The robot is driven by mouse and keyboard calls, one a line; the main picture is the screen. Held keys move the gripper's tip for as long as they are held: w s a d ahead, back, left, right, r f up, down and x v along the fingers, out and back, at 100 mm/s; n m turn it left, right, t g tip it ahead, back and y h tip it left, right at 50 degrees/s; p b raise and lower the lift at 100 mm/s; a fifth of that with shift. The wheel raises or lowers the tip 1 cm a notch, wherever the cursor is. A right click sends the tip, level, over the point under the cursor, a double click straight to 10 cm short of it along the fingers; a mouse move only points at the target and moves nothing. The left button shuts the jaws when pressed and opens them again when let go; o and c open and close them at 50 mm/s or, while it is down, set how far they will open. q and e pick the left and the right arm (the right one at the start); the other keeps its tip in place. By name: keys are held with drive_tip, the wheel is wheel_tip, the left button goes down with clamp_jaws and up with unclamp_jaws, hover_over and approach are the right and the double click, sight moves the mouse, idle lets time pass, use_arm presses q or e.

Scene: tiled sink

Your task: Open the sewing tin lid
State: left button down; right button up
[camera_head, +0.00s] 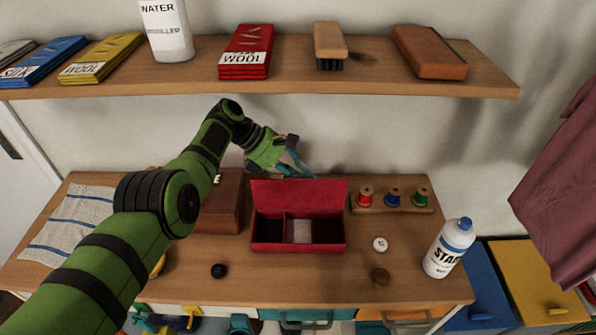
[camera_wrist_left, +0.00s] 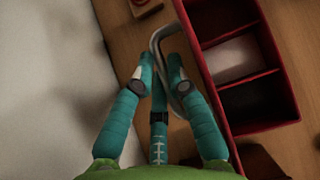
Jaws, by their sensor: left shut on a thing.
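The sewing tin (camera_head: 297,247) is a red box on the wooden table, with three compartments facing up. Its red lid (camera_head: 300,192) stands raised along the back edge, so the tin is open. My left gripper (camera_head: 306,170) is at the top of the lid, behind the tin. In the left wrist view my left gripper (camera_wrist_left: 162,68) has its teal fingers closed around a grey curved handle (camera_wrist_left: 158,40) beside the lid's edge. The tin's compartments (camera_wrist_left: 234,62) show there to the right. How the handle joins the lid is hard to see. My right gripper is not in view.
A brown box (camera_head: 222,205) stands left of the tin. A spool rack (camera_head: 420,209), a white button (camera_head: 379,244), a brown button (camera_head: 380,276) and a starch bottle (camera_head: 448,248) are to the right. A black button (camera_head: 218,270) lies in front. A loaded shelf (camera_head: 200,82) hangs above.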

use_arm(q)
drive_tip(key=shift+f, duration=0.15)
drive_tip(key=c, duration=1.5)
unclamp_jaws()
drive_tip(key=shift+v, duration=3.8)
